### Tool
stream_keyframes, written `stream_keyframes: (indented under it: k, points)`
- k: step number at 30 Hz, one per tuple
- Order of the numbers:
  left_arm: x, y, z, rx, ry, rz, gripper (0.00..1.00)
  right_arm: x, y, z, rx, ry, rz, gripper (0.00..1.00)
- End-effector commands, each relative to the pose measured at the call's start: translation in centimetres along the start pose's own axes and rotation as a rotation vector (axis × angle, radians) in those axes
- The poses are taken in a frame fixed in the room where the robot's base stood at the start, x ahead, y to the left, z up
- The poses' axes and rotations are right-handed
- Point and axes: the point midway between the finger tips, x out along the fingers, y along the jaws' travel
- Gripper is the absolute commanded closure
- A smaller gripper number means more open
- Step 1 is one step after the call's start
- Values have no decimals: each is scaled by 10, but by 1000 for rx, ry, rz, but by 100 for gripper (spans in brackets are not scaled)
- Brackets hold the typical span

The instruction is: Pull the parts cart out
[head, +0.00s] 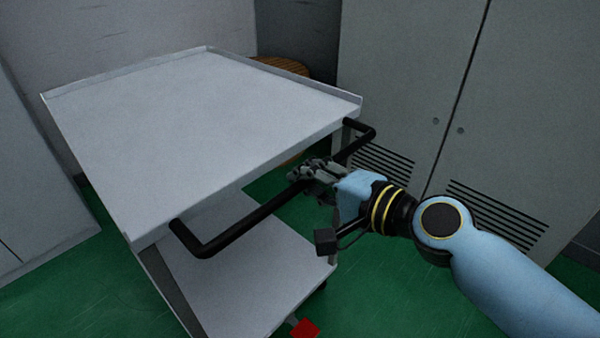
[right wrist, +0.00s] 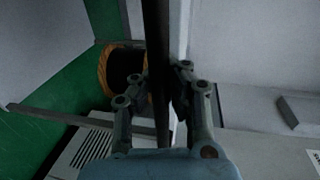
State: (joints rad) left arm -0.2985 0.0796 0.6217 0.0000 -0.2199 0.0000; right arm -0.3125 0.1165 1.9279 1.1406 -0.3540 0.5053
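The parts cart is a grey-white two-tier trolley; its top shelf (head: 200,120) is bare, with a raised rim on the far sides. A lower shelf (head: 240,265) shows below. A black bar handle (head: 245,226) runs along the cart's near right side. My right gripper (head: 312,173) is at the handle, past its middle toward the far end. In the right wrist view the black bar (right wrist: 158,45) passes between the two fingers (right wrist: 163,88), which are closed against it. My left gripper is not in view.
Grey cabinets (head: 410,90) with vents stand behind and right of the cart. Another grey cabinet (head: 30,180) stands close at the left. A wooden spool (head: 280,65) is behind the cart. Green floor (head: 390,300) is open in front. A small red item (head: 305,328) shows at the bottom.

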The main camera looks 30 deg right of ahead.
Motion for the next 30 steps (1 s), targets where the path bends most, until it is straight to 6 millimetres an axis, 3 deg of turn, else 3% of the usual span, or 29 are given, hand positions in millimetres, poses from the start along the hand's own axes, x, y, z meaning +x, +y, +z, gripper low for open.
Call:
stream_keyframes:
  k: [10, 19, 30]
  points:
    - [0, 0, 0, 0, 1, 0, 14, 0, -3, 0, -1, 1, -6, 100]
    - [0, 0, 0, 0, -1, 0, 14, 0, -2, 0, -1, 1, -3, 60]
    - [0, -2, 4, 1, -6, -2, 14, -9, 0, 0, -2, 1, 0, 60]
